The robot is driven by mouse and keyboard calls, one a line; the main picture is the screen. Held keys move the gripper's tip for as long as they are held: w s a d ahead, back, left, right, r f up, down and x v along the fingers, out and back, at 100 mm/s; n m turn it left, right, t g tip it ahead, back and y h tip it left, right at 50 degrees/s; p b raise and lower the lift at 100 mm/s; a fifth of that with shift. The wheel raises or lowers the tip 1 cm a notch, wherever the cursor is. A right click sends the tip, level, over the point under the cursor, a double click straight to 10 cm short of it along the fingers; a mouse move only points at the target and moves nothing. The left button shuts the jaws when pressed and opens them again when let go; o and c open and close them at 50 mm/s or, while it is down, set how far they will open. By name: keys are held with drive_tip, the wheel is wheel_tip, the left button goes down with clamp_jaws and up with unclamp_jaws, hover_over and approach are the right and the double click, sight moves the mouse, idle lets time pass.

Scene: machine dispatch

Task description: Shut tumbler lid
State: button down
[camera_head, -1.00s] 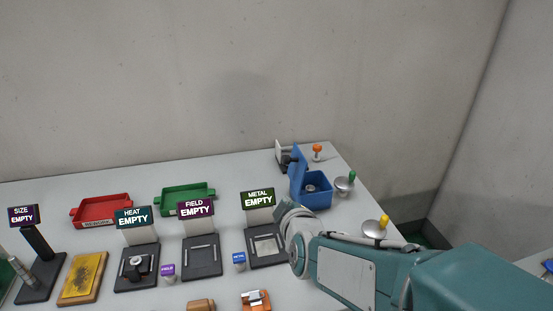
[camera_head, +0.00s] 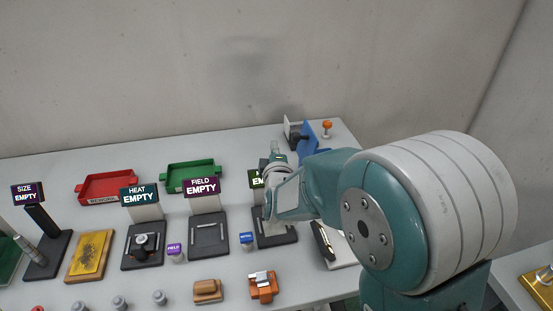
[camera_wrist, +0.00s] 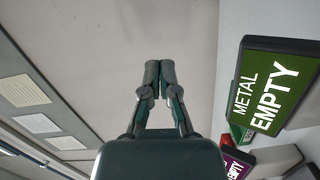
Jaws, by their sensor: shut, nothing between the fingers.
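The blue tumbler box (camera_head: 323,151) stands at the back right of the table, mostly hidden behind my arm. Its blue lid (camera_head: 307,136) stands up, open, to the left of the box. My gripper (camera_wrist: 160,68) is shut and empty, its fingertips together and pointing up toward the ceiling in the wrist view. In the head view my gripper (camera_head: 275,150) is left of the lid, in front of the METAL station. I cannot tell its exact gap to the lid.
The METAL EMPTY sign (camera_wrist: 270,85) is close on the right in the wrist view. An orange-topped knob (camera_head: 327,127) stands behind the box. The green tray (camera_head: 190,178) and FIELD station (camera_head: 209,238) are to the left. A black-and-white item (camera_head: 327,243) lies below my arm.

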drive_tip(key=shift+w+d+f, duration=0.2)
drive_tip(key=shift+w+d, duration=0.65)
drive_tip(key=shift+d, duration=0.05)
drive_tip(key=shift+w+d+f, duration=0.15)
drive_tip(key=shift+w+d, duration=0.65)
drive_tip(key=shift+d, duration=0.1)
drive_tip(key=shift+d+r+m, duration=0.2)
drive_tip(key=shift+d+m, duration=0.1)
drive_tip(key=shift+m, duration=0.1)
